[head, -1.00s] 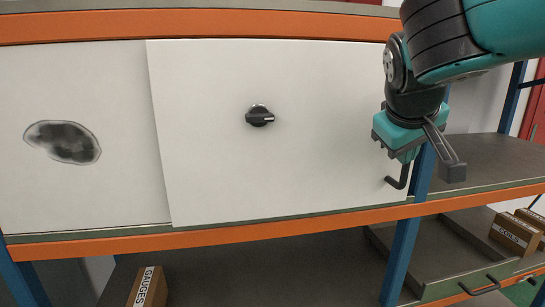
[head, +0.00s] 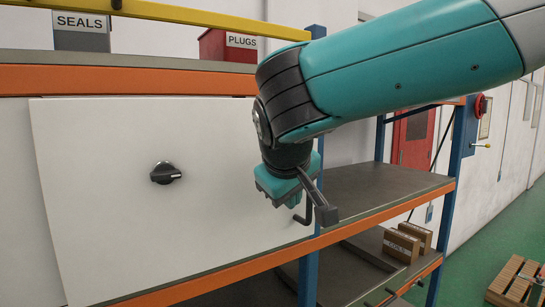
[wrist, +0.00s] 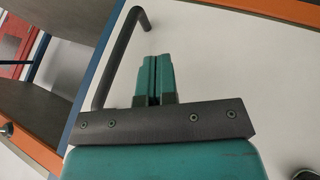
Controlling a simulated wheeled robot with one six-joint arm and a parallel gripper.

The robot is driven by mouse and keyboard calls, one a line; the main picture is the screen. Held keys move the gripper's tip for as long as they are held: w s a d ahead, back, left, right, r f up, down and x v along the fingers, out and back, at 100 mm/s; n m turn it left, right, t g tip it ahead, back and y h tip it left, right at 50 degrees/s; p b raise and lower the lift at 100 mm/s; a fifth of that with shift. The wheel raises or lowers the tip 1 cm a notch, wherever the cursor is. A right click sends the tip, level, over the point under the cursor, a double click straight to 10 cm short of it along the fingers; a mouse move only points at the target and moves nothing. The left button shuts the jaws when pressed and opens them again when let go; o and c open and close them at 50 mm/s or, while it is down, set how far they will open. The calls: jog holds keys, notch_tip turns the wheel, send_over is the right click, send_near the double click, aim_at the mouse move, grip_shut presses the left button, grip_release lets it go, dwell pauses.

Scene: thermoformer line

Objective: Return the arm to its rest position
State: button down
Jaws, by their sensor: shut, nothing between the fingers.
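My gripper (head: 295,203) is in front of the right end of the white sliding panel (head: 130,190), near a dark bent handle (head: 308,212). In the wrist view, the two teal fingers (wrist: 153,80) are shut together with nothing between them. There the dark handle (wrist: 122,55) passes to the left of the fingers, outside them; whether it touches the gripper is unclear. My teal arm reaches in from the upper right of the head view, bent down at the wrist.
A black knob (head: 165,173) is on the panel. Above are the SEALS bin (head: 82,35), the red PLUGS bin (head: 228,46) and a yellow rail (head: 170,14). Cartons (head: 402,245) sit on a lower shelf at right. A pallet (head: 515,283) stands on the green floor (head: 480,240).

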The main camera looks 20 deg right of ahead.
jog(key=v, duration=1)
jog(key=s+f+n+g+y+b, duration=0.15)
jog(key=f+b, duration=0.25)
jog(key=f, duration=0.6)
jog(key=s+f+n+g+y+b, duration=0.1)
jog(key=s+f+n+y+b, duration=0.15)
jog(key=f, duration=0.75)
jog(key=s+a+f+g+y+b, duration=0.3)
jog(key=s+f, duration=0.6)
jog(key=s, duration=0.4)
jog(key=shift+g+y+b, duration=0.3)
jog(key=shift+g+b, duration=0.2)
jog(key=shift+g, duration=0.05)
